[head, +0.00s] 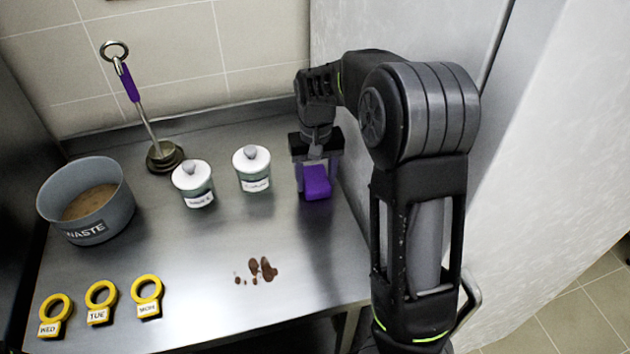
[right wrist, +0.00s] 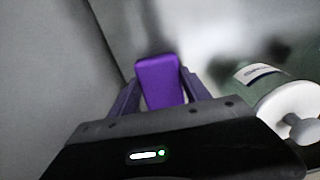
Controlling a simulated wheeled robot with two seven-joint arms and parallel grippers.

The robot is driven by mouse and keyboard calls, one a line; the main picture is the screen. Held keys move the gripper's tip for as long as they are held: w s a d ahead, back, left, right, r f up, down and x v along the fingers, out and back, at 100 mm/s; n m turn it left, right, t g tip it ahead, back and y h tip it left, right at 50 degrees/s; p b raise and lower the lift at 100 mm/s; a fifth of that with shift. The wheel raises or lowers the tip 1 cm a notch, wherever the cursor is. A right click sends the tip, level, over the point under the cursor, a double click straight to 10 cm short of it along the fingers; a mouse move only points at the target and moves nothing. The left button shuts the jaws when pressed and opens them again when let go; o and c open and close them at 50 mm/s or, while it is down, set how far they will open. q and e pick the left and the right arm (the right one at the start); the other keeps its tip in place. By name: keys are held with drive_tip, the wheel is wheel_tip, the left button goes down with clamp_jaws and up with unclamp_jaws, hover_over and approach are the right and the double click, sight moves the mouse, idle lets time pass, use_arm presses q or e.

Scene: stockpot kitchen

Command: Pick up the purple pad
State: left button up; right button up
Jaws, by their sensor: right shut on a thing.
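The purple pad (head: 316,182) is at the right part of the steel counter, right of the jars. My right gripper (head: 316,170) points down over it and is shut on it. In the right wrist view the purple pad (right wrist: 160,82) sits between the two fingers of my right gripper (right wrist: 153,95). I cannot tell whether the pad still touches the counter. My left gripper is not in view.
Two white-lidded jars (head: 252,168) (head: 194,183) stand left of the pad; one jar (right wrist: 285,95) is close in the right wrist view. Brown stains (head: 262,270) lie in front. A waste pot (head: 87,200), purple-handled tool (head: 166,155) and yellow-ringed tags (head: 101,302) are further left. A wall (head: 345,105) is close on the right.

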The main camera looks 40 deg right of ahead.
sight(316, 181)
drive_tip(key=shift+c, duration=0.7)
wheel_tip(316, 181, up, 10)
drive_tip(key=p, duration=0.8)
drive_tip(key=shift+p, duration=0.4)
